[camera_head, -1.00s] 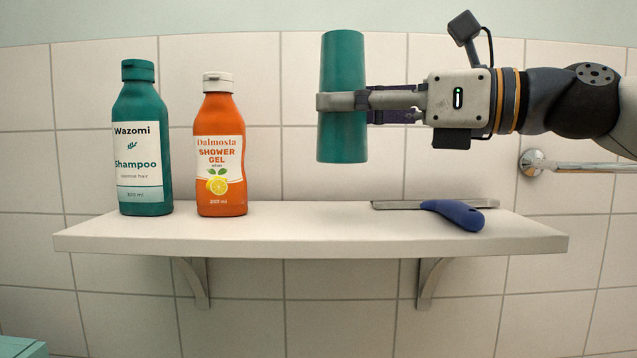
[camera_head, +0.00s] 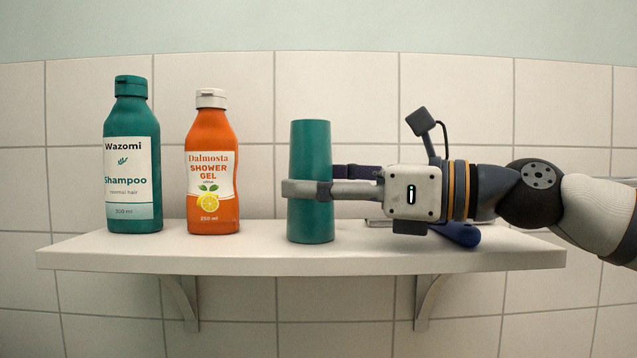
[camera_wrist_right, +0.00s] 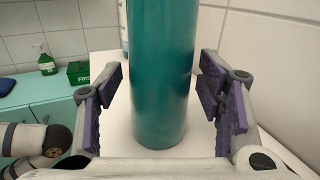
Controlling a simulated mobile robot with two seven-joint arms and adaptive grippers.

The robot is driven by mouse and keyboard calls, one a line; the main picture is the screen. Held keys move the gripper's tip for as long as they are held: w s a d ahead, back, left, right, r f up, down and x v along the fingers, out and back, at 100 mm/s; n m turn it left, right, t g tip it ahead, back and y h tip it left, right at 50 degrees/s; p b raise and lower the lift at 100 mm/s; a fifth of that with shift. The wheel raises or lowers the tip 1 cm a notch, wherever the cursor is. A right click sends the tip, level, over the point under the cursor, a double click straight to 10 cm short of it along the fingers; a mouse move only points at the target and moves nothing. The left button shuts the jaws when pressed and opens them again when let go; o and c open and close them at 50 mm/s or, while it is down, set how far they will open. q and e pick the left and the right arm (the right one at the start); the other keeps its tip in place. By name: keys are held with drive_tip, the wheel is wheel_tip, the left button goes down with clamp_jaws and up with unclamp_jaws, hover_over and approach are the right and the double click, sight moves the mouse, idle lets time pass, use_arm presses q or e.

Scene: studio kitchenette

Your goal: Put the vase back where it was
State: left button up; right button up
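The teal vase (camera_head: 310,155), a tall cylinder slightly wider at the base, stands upright on the white shelf (camera_head: 150,258), right of the orange shower gel bottle. My right gripper (camera_head: 308,188) reaches in from the right with its fingers around the vase's middle, one in front and one behind. In the right wrist view the vase (camera_wrist_right: 162,75) stands between the purple finger pads, which are spread apart with narrow gaps beside it, so the gripper (camera_wrist_right: 164,100) looks open. My left gripper is not in view.
The teal shampoo bottle (camera_head: 132,165) and orange shower gel bottle (camera_head: 211,170) stand on the shelf's left part. A blue-handled tool (camera_head: 460,234) lies behind my right gripper. The wrist view shows a spray bottle (camera_wrist_right: 46,62) and green box (camera_wrist_right: 78,73) on a teal cabinet.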

drive_tip(key=shift+r, duration=0.1)
drive_tip(key=shift+s+d, duration=0.1)
drive_tip(key=shift+d, duration=0.2)
drive_tip(key=v, duration=1.1)
drive_tip(key=shift+s+d, duration=0.1)
drive_tip(key=shift+d, duration=0.05)
